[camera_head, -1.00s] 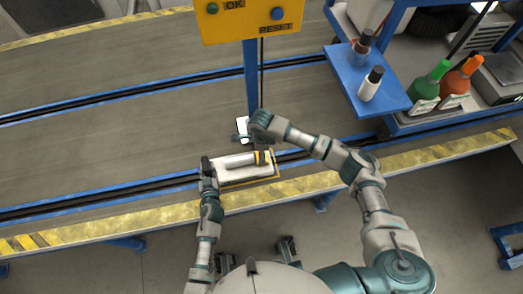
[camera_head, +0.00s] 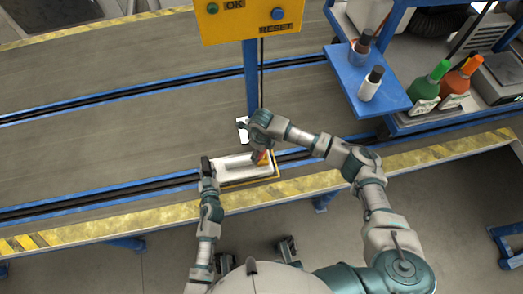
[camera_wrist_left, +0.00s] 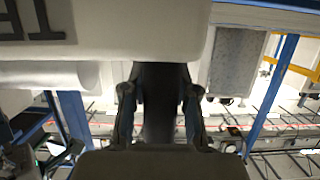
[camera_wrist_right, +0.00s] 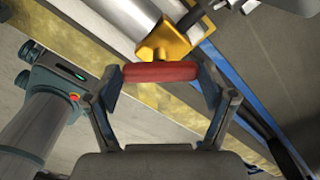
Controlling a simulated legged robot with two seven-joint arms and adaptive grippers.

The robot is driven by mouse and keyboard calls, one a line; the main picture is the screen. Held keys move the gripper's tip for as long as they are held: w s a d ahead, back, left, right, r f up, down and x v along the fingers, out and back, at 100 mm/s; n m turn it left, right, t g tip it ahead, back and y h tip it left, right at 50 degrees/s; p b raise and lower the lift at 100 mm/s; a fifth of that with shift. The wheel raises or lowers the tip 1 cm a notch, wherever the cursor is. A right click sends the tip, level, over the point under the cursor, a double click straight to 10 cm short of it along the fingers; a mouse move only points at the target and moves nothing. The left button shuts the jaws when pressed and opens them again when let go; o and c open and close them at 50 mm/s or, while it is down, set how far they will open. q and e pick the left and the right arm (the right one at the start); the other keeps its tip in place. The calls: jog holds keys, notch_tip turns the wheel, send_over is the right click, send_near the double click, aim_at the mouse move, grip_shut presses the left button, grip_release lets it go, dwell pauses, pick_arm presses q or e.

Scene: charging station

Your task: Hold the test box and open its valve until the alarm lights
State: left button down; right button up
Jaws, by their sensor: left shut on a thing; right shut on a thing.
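The white test box (camera_head: 232,169) lies at the conveyor's near edge, with a silver cylinder along its top. In the left wrist view the test box (camera_wrist_left: 110,20) shows part of dark lettering. My left gripper (camera_head: 207,166) is at its left end, shut on a dark upright handle (camera_wrist_left: 158,105). My right gripper (camera_head: 259,154) is over the box's right end. In the right wrist view it is shut on the red valve handle (camera_wrist_right: 160,72), with the yellow valve body (camera_wrist_right: 165,42) just beyond. I cannot make out a lit alarm.
A yellow panel (camera_head: 250,22) with OK and RESET buttons stands on a blue post (camera_head: 251,75) behind the box. A small white item (camera_head: 242,128) is near the post's foot. A blue shelf (camera_head: 345,82) with bottles is at the right. The conveyor's left is clear.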

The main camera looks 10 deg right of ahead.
jog(key=m, duration=0.4)
jog(key=shift+m, duration=0.3)
jog(key=m, duration=0.4)
jog(key=shift+m, duration=0.4)
jog(key=o, duration=1)
pick_arm(q)
jog(key=c, duration=0.8)
grip_release()
pick_arm(e)
notch_tip(320, 180, up, 12)
